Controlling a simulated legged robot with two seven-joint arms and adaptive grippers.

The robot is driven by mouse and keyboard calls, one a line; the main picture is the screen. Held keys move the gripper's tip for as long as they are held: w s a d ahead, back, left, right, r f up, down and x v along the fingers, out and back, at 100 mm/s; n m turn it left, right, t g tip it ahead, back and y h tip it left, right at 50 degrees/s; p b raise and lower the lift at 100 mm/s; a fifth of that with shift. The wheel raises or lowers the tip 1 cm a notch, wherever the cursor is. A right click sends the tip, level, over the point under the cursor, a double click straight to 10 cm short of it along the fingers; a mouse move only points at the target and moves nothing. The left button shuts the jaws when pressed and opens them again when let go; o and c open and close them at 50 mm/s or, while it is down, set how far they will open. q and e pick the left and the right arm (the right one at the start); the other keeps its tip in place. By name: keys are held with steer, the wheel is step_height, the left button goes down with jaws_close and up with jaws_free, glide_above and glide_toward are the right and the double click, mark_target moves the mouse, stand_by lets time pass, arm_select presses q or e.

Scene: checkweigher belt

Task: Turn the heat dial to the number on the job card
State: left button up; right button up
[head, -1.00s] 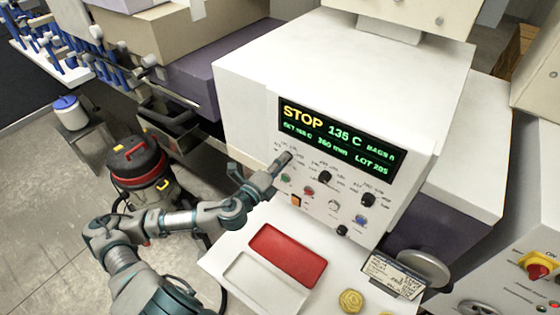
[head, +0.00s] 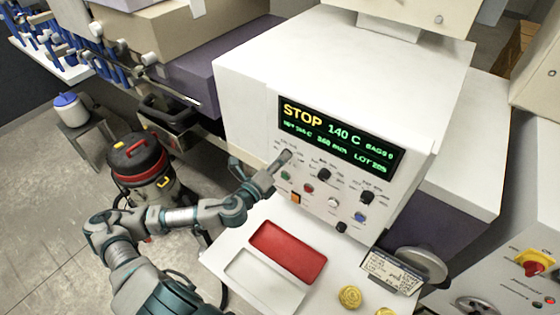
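My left gripper (head: 281,160) is at the upper left of the control panel, over the leftmost dial, which its fingers hide. The fingers look close together there, but I cannot tell whether they grip the dial. The display (head: 341,135) above reads STOP, 140 C, 0 bags, a length in mm and a lot number; the small set line is blurred. Two more black dials show, a middle dial (head: 323,174) and a right dial (head: 367,198). The job card (head: 391,271) lies on the shelf at lower right, its print too small to read. My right gripper is not in view.
Buttons sit below the dials, including an orange switch (head: 296,198) and a blue button (head: 360,217). A red tray (head: 287,251) lies on the white shelf, with a brass-coloured knob (head: 349,296) near the card. A red and black vacuum (head: 140,162) stands on the floor at left.

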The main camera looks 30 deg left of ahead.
mark_target(288, 130)
arm_select(q)
steer(key=o, duration=0.4)
steer(key=shift+f, duration=0.15)
steer(key=shift+o, duration=0.2)
steer(key=shift+w, duration=0.25)
steer(key=r, duration=0.9)
steer(key=shift+a+r, duration=0.2)
steer(key=shift+r, duration=0.1)
steer(key=shift+s+d+r, duration=0.15)
steer(key=shift+s+r, duration=0.05)
steer(key=shift+r, duration=0.05)
steer(key=shift+w+f, duration=0.2)
steer(key=shift+w, duration=0.2)
steer(key=shift+s+a, duration=0.15)
steer(key=shift+a, duration=0.05)
